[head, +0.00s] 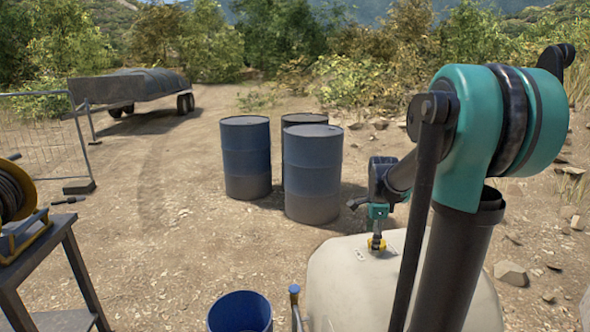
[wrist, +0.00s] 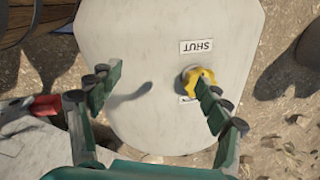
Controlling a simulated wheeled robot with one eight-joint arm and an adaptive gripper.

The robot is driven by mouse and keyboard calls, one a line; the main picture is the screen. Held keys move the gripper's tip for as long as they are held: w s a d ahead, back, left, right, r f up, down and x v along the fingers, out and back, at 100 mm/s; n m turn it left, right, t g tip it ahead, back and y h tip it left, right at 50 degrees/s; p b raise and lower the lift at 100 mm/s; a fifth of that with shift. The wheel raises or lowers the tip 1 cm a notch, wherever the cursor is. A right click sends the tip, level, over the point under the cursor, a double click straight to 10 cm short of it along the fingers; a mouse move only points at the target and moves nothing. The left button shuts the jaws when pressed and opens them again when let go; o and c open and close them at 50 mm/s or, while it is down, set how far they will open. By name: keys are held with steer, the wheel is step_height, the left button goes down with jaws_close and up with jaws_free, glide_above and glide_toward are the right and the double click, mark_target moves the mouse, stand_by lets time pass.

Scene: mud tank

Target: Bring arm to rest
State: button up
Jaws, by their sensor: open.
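My arm reaches over a cream tank (head: 335,280), which also shows in the wrist view (wrist: 130,40). My gripper (wrist: 155,98) is open, its two fingers wide apart over the tank top with nothing between them. In the head view my gripper (head: 378,212) is small and partly hidden, just above a yellow valve handle (head: 376,244). In the wrist view the yellow handle (wrist: 194,80) lies by the right finger, which overlaps its lower edge. I cannot tell whether they touch. A label reading SHUT (wrist: 196,46) is beside the handle; a second label is partly covered.
Several blue drums (head: 246,160) stand behind the tank. A dark bench (head: 40,245) with a hose reel (head: 14,195) is at left. An open blue drum (head: 240,312) and an upright pipe (head: 295,305) are near the tank's left side. Rocks lie on the right.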

steer(key=s+a+f+n+t, duration=0.1)
steer(key=s+a+f+n, duration=0.1)
steer(key=s+n, duration=0.4)
steer(key=s+a+f+n, duration=0.2)
steer(key=s+f+n, duration=0.2)
steer(key=s+n, duration=0.2)
steer(key=s+a+f+n+t, duration=0.1)
steer(key=s+a+f+n, duration=0.1)
steer(key=s+n, duration=0.5)
steer(key=shift+s+f+t, duration=0.3)
steer(key=shift+s+f, duration=0.3)
steer(key=shift+f, duration=0.3)
